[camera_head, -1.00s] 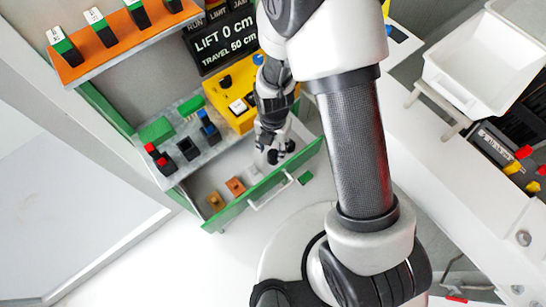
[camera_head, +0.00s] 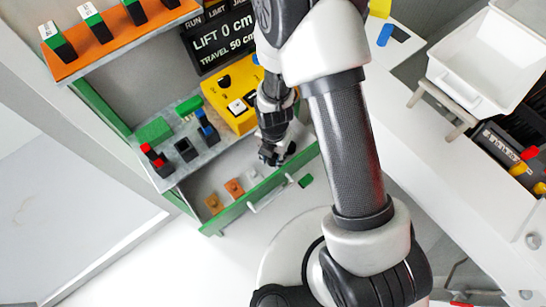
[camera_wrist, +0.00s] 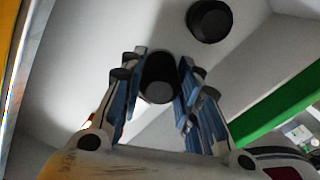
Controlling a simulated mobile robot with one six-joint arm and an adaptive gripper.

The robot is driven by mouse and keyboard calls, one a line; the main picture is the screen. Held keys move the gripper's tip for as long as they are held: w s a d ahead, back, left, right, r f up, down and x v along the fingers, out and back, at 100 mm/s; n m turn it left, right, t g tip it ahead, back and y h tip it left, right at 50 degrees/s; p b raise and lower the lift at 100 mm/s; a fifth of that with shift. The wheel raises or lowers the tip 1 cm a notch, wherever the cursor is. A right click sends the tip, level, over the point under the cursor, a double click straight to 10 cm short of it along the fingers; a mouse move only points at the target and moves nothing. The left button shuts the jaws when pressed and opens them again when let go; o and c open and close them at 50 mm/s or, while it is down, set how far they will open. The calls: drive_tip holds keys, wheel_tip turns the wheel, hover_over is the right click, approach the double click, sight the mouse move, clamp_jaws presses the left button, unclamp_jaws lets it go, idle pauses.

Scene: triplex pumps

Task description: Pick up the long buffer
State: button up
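In the wrist view a dark cylindrical buffer (camera_wrist: 158,85) with a grey end face stands between the two fingers of my gripper (camera_wrist: 160,75). The fingers are spread on either side of it; firm contact does not show. A second black round buffer (camera_wrist: 209,20) lies just beyond, to the right and outside the fingers. Which of the two is longer is hard to judge from this angle. In the head view my gripper (camera_head: 273,155) reaches down into the green-fronted drawer (camera_head: 240,206), and its fingertips merge with the dark buffers there.
Two orange blocks (camera_head: 233,188) sit in the drawer to the left. Above it is a grey shelf (camera_head: 195,160) with black, red, blue and green parts, and a yellow control box (camera_head: 232,95). A white tray (camera_head: 480,60) stands at the right.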

drive_tip(key=c, duration=0.4)
